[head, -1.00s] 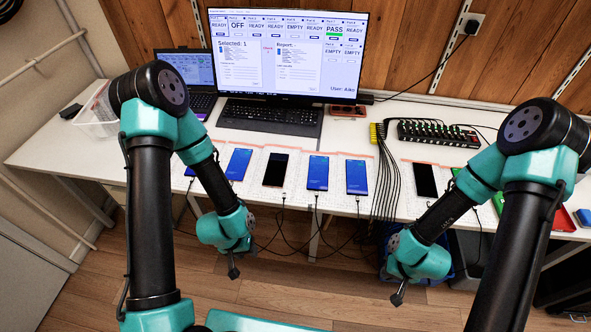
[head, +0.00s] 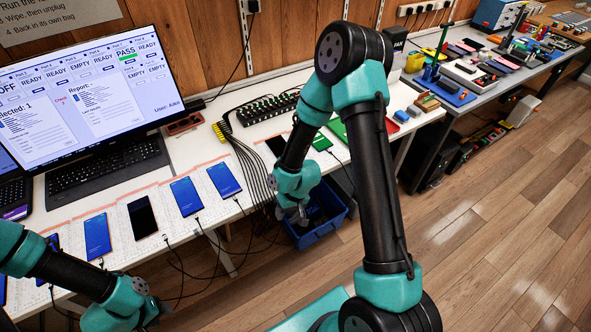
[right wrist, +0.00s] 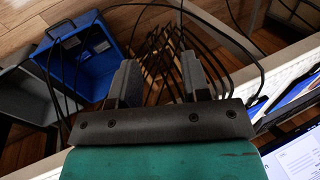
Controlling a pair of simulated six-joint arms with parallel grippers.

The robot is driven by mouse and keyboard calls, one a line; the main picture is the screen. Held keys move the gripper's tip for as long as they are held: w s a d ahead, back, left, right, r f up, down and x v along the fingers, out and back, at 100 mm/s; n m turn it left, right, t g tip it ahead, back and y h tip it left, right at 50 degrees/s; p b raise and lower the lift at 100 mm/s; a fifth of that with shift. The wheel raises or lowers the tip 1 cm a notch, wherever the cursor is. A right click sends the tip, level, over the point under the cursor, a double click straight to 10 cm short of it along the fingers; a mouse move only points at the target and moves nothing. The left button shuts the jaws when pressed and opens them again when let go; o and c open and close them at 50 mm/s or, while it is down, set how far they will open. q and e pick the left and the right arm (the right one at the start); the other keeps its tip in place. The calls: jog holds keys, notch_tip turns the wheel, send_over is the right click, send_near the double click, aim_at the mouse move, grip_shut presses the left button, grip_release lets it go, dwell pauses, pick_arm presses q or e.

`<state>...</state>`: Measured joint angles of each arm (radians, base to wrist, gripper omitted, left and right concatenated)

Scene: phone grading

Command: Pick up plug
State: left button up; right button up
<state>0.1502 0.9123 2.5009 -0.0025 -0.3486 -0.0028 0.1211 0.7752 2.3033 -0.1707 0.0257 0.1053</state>
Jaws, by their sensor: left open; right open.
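Black cable plugs sit at the near ends of phones along the white table; one plug (head: 166,238) is at the black-screened phone (head: 143,217), another (head: 197,218) at a blue-screened phone (head: 187,196). My right gripper (head: 302,216) hangs in front of the table edge, above the blue bin. In the right wrist view it (right wrist: 159,65) is open, with nothing held; loose black cables show beyond and between its fingers. My left gripper (head: 158,308) is low at the bottom left, in front of the table, its fingers small and hard to make out.
Black cables hang from yellow connectors (head: 218,131) over the table edge near my right arm. The blue bin (head: 322,226) stands below. A monitor (head: 85,90) and keyboard (head: 108,165) are behind the phones.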

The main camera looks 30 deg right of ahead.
jog(key=shift+n+h, duration=0.4)
jog(key=shift+h, duration=0.4)
jog(key=w+d+r, duration=0.1)
jog(key=w+r, duration=0.1)
jog(key=r, duration=0.1)
jog(key=w+d+r, duration=0.2)
jog(key=w+r, duration=0.1)
jog(key=w+d+r, duration=0.2)
jog(key=w+r, duration=0.1)
jog(key=shift+w+r, duration=0.25)
jog(key=w+d+r+h, duration=0.1)
jog(key=w+d+r, duration=0.1)
jog(key=r, duration=0.4)
jog(key=w+d+r+h, duration=0.1)
jog(key=w+d+r, duration=0.1)
jog(key=d+r, duration=0.2)
jog(key=shift+w+d+r, duration=0.2)
jog(key=shift+w+r, duration=0.15)
jog(key=shift+r, duration=0.55)
jog(key=shift+f, duration=0.15)
notch_tip(320, 180, down, 12)
jog(key=shift+f, duration=0.1)
jog(key=shift+f, duration=2.5)
jog(key=shift+f, duration=0.25)
